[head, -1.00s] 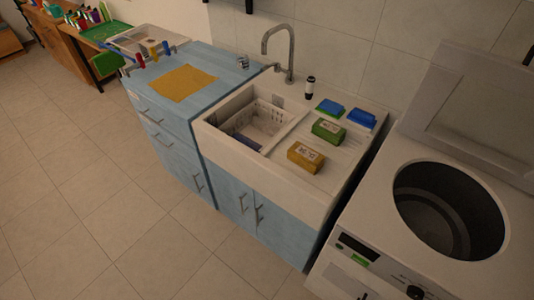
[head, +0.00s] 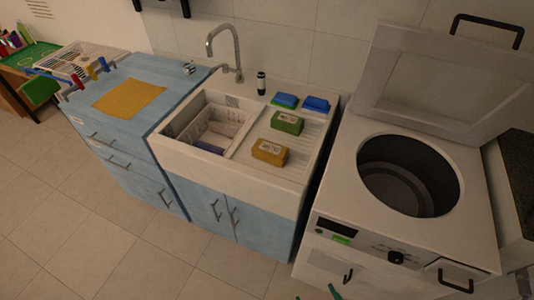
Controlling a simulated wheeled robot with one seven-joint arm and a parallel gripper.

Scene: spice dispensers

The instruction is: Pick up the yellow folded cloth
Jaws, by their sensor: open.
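The yellow cloth (head: 129,98) lies flat, as a rough square, on the blue cabinet top (head: 104,125) left of the sink. Nothing covers it. Of my gripper (head: 316,296), only what look like two small teal fingertips show at the bottom edge, in front of the washing machine. They are apart, with nothing seen between them. The gripper is far from the cloth, to the lower right in the picture; the rest of it is out of frame.
The sink (head: 180,155) holds a white basket (head: 215,129). Yellow (head: 270,152), green (head: 287,123) and blue blocks sit on its drainboard. An open washing machine (head: 330,200) is right. The floor (head: 100,220) is clear.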

